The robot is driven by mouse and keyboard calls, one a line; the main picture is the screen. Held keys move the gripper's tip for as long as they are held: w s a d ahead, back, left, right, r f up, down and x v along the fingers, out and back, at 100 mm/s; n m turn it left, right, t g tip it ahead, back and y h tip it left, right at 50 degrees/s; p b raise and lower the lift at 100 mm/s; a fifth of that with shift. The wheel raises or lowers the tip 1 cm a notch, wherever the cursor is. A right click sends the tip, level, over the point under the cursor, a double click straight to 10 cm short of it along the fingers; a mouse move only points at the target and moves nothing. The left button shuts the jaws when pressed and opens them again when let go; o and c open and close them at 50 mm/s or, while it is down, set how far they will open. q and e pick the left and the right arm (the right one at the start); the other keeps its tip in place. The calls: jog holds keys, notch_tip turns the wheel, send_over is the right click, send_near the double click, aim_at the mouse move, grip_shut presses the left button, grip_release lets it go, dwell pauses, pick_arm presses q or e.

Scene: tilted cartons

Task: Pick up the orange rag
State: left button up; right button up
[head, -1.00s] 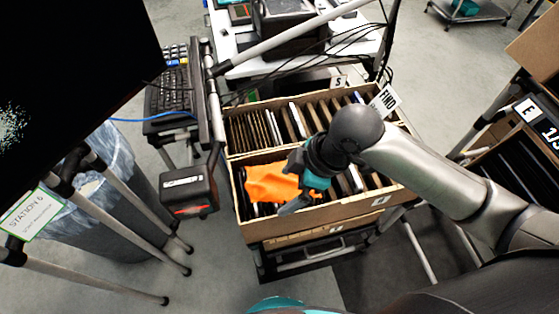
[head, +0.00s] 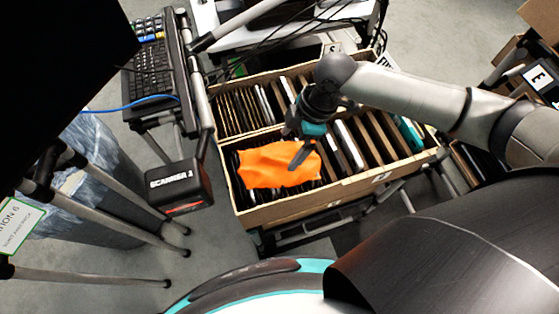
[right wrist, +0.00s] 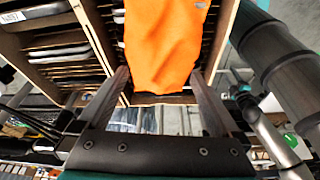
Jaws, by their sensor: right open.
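The orange rag (head: 272,167) lies rumpled on top of the upright items in the near carton (head: 290,209), toward its left end. It also shows in the right wrist view (right wrist: 165,45), ahead of and between the two fingers. My right gripper (head: 296,158) is over the right part of the rag in the head view, its fingers pointing down at it. In the right wrist view the gripper (right wrist: 160,88) is open, one finger on each side of the rag's near end. I cannot tell whether the fingers touch it. My left gripper is not in view.
A second carton (head: 222,100) full of upright items adjoins the near one behind. A scanner (head: 178,186) on a post stands close to the left of the cartons, below a keyboard (head: 152,72). A lined bin (head: 92,170) stands farther left.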

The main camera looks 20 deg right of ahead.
aim_at(280, 161)
jog(key=shift+a+b+x, duration=0.2)
jog(key=shift+b+x, duration=0.1)
jog(key=shift+x, duration=2.7)
jog(key=shift+s, duration=0.1)
jog(key=shift+c, duration=0.4)
jog(key=shift+r, duration=0.1)
jog(key=c, duration=1)
notch_tip(280, 161, up, 20)
jog(key=p, duration=0.3)
